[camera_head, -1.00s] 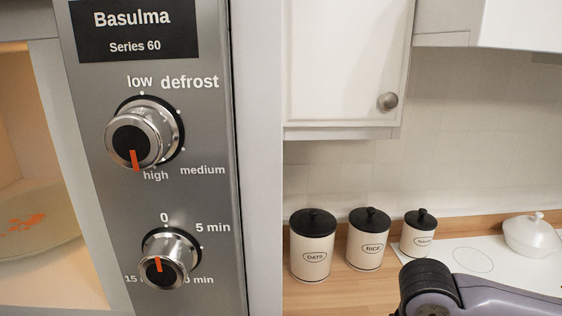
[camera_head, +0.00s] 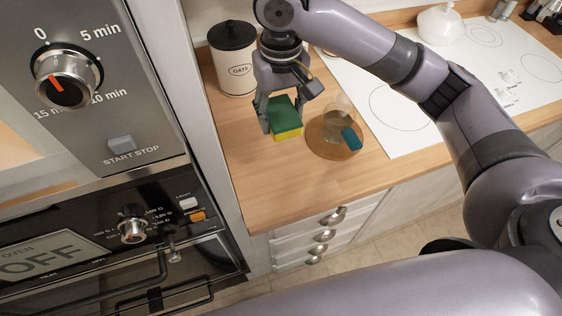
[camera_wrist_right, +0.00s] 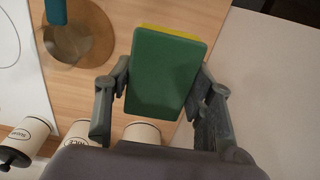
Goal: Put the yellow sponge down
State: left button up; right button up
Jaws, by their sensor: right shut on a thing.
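The sponge (camera_head: 287,120) has a green top and a yellow underside. My right gripper (camera_head: 284,112) is shut on it, low over the wooden counter (camera_head: 262,170) at the left end. In the right wrist view the sponge's green face (camera_wrist_right: 165,75) sits between the two fingers (camera_wrist_right: 163,95), with a yellow edge at its far side. I cannot tell whether the sponge touches the counter. My left gripper is not in view.
A round wooden board (camera_head: 333,148) with a glass vessel and a blue-green item stands just right of the sponge. The oats canister (camera_head: 236,70) is behind, the white cooktop (camera_head: 400,110) to the right. Ovens (camera_head: 100,100) stand left. The counter's front left is clear.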

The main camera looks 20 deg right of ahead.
aim_at(281, 169)
notch_tip(281, 169, down, 18)
jog(key=shift+r+p, duration=0.1)
jog(key=shift+p, duration=0.65)
jog(key=o, duration=0.9)
jog(key=shift+o, duration=0.2)
notch_tip(281, 169, up, 12)
jog(key=b, duration=0.2)
